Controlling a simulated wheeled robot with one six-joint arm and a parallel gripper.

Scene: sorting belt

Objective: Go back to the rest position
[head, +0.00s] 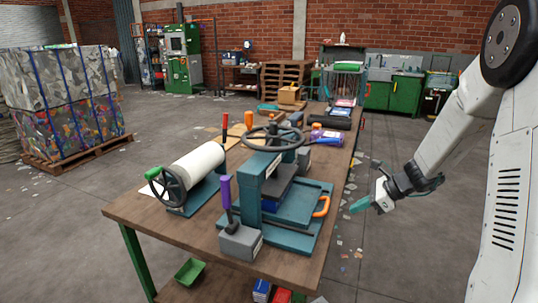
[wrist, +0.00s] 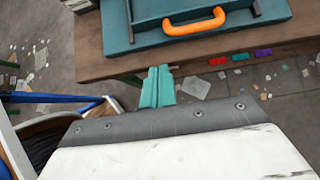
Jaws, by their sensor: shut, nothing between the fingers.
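My gripper (head: 362,203) hangs over the floor just right of the workbench (head: 135,212) in the head view. Its teal fingers are together and hold nothing. In the wrist view the closed fingers (wrist: 157,87) point toward the bench edge, below the teal press (wrist: 150,35) with its orange handle (wrist: 194,22). The gripper is apart from the press and the bench. My white arm comes in from the right of the head view.
On the bench are the press (head: 280,200) with a handwheel, a white roller (head: 196,166) and a purple-handled lever (head: 226,195). Strapped bales (head: 62,85) stand at the left. Green cabinets (head: 403,92) are at the back. The floor right of the bench holds only scraps.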

